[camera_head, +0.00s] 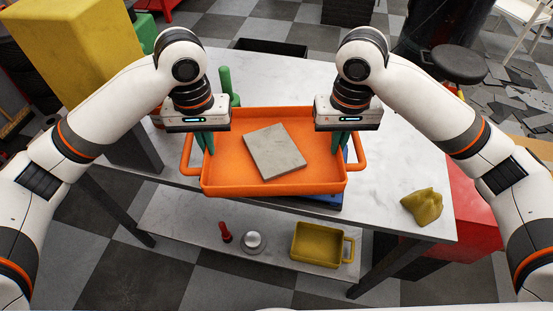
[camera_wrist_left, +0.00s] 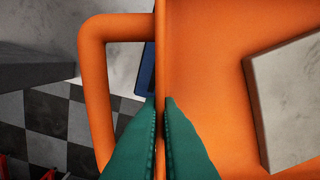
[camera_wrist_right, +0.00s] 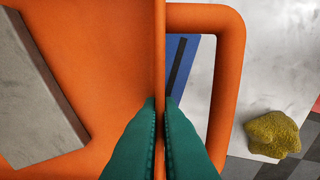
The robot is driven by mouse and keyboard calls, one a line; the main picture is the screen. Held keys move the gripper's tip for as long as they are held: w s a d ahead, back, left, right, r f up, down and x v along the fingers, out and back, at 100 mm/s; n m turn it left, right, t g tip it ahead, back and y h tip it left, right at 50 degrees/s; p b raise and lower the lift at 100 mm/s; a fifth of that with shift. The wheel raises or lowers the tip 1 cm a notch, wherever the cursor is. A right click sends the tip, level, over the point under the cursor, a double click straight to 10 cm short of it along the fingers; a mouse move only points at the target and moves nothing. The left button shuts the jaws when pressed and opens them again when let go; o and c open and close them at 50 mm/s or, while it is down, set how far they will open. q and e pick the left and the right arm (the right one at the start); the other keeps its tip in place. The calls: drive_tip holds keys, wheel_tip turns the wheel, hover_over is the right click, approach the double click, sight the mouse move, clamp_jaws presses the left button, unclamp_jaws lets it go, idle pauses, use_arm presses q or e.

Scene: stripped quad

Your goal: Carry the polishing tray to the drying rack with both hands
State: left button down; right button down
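The orange polishing tray (camera_head: 225,182) is in the middle of the head view, over the front part of the white table, and appears raised above it. A grey square slab (camera_head: 275,152) lies flat inside it. My left gripper (camera_head: 206,148) is shut on the tray's left wall, beside the left handle; the wall shows between its green fingers in the left wrist view (camera_wrist_left: 160,105). My right gripper (camera_head: 340,146) is shut on the right wall, beside the right handle, also seen in the right wrist view (camera_wrist_right: 160,105). I cannot make out a drying rack.
A blue flat object (camera_head: 322,200) lies partly hidden under the tray. A mustard cloth (camera_head: 423,206) lies on the table's right (camera_head: 395,165). A green upright object (camera_head: 229,88) stands behind the tray. The lower shelf holds a yellow tray (camera_head: 319,243). A red box (camera_head: 470,215) stands right.

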sight(211, 158)
drive_tip(key=shift+f, duration=0.1)
